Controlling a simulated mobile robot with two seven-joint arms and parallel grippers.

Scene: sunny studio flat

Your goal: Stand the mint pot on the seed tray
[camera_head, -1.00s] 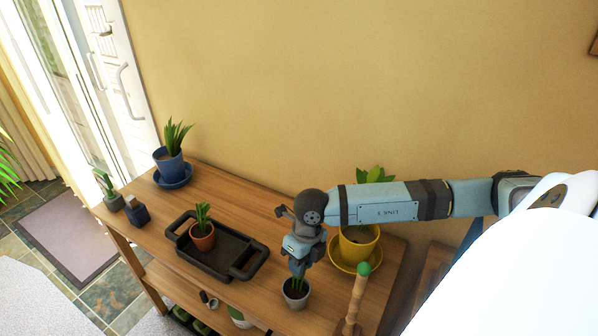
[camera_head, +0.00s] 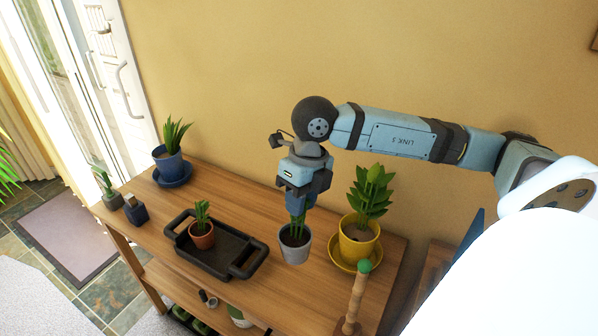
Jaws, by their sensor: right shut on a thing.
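The mint pot (camera_head: 295,247) is a light grey pot with green stems. My right gripper (camera_head: 297,212) points down and is shut on it from above, hiding much of the plant. The pot appears raised above the wooden table, to the right of the seed tray. The seed tray (camera_head: 183,243) is black with a raised handle at each end. A small terracotta pot (camera_head: 202,236) with a spiky green plant stands in its left part; the tray's right part is bare. My left gripper is out of view.
A yellow pot (camera_head: 357,241) with a leafy plant stands on a yellow saucer right of the gripper. A wooden stick with a green knob (camera_head: 358,295) stands in front. A blue pot (camera_head: 168,161) and small dark-blue bottle (camera_head: 137,211) are at left.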

